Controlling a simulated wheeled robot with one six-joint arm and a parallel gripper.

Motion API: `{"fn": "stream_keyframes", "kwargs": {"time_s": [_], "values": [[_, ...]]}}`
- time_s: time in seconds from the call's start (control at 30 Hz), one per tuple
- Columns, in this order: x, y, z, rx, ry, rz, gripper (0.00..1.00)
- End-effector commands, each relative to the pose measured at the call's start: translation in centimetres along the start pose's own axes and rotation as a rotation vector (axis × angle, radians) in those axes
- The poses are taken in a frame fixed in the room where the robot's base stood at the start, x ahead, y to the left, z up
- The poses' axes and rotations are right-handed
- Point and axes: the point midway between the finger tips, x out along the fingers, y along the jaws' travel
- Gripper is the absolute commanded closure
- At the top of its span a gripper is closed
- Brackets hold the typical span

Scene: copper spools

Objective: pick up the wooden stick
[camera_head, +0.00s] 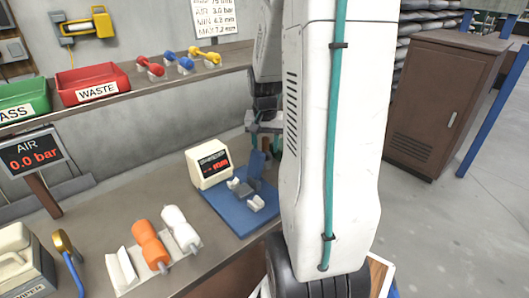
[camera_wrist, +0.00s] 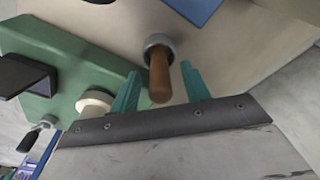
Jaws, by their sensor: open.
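The wooden stick (camera_wrist: 159,78) is brown and round, and shows in the wrist view with its near end towards the camera. Its far end sits in a grey metal collar (camera_wrist: 158,42) at the bench surface. My gripper (camera_wrist: 160,70) is open, with one teal finger on each side of the stick. A gap shows between the stick and each finger, so they look apart from it. In the head view my arm hides the stick and most of my gripper.
In the wrist view a green block (camera_wrist: 60,75) with a white round knob (camera_wrist: 95,103) lies close left of the fingers. In the head view a blue plate (camera_head: 225,215) with a small display box (camera_head: 209,164) and orange and white spools (camera_head: 150,243) stand on the bench.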

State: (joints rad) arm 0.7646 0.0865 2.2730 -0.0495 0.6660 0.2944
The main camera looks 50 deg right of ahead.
Motion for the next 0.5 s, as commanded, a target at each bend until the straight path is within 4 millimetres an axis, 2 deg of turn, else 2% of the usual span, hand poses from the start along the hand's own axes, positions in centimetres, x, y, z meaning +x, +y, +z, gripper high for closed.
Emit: {"fn": "stream_keyframes", "kwargs": {"time_s": [0.03,0.13,0.4,0.47,0.5], "values": [[0.9,0.0,0.1,0.000,-0.004,0.001,0.54],[1.9,0.0,0.1,-0.001,-0.002,0.001,0.54],[2.2,0.0,0.0,-0.001,0.000,0.000,0.54],[2.2,0.0,0.0,-0.001,0.000,0.000,0.68],[2.2,0.0,0.0,-0.001,0.000,0.000,0.79]]}}
